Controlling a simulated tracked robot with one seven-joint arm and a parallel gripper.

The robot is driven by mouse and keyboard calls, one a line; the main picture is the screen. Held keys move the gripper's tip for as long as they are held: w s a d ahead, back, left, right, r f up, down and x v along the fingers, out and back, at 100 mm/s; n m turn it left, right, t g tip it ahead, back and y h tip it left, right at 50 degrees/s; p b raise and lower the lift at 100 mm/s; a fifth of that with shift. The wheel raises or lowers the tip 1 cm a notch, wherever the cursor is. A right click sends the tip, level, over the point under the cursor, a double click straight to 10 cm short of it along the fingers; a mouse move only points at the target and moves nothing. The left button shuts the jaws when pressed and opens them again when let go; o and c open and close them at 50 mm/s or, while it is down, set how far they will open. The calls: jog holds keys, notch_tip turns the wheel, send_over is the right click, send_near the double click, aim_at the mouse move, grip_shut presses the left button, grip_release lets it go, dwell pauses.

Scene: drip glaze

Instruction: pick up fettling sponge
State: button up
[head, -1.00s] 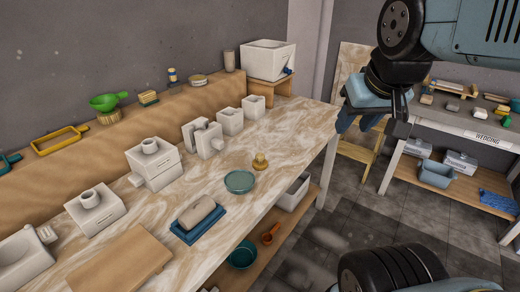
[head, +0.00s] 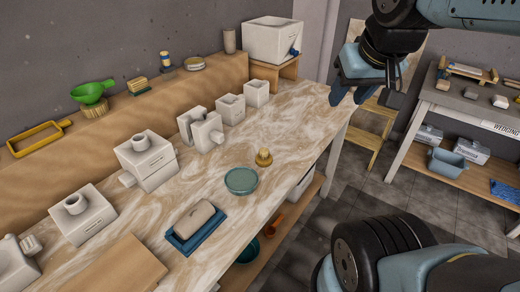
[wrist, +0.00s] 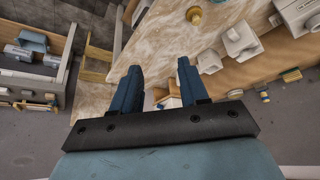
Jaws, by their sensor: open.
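I cannot tell for certain which thing is the fettling sponge. A small ochre rounded piece with a narrower top (head: 264,157) stands on the marbled bench (head: 290,115), just behind a teal bowl (head: 241,181); the ochre piece also shows at the top of the wrist view (wrist: 194,15). A yellow block with a dark base (head: 138,86) sits on the raised shelf and could also be a sponge. My gripper (head: 348,98) is open and empty, above the bench's far right end, apart from both. In the wrist view its blue fingers (wrist: 158,67) are spread with nothing between them.
A beige block on a blue tray (head: 187,240) lies at the bench front. White plaster moulds (head: 147,162) line the back. A wedging table (head: 470,105) stands right. Open floor lies between.

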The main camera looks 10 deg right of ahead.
jog(key=o, duration=0.3)
jog(key=shift+w+a, duration=0.15)
jog(key=shift+w, duration=0.15)
jog(key=o, duration=0.6)
jog(key=shift+n+g+y, duration=0.3)
jog(key=shift+n+g, duration=0.4)
jog(key=shift+g, duration=0.1)
jog(key=w, duration=0.2)
jog(key=w+a+f, duration=0.1)
jog(key=w, duration=0.1)
jog(key=w+f, duration=0.1)
jog(key=w, duration=0.1)
jog(key=shift+w+a+f, duration=0.2)
jog(key=shift+w+a, duration=0.05)
jog(key=shift+w, duration=0.05)
jog(key=n+g, duration=0.3)
jog(key=g, duration=0.1)
send_over(264, 150)
notch_tip(264, 150, down, 18)
jog(key=f, duration=0.1)
notch_tip(264, 150, down, 13)
jog(key=shift+r, duration=0.1)
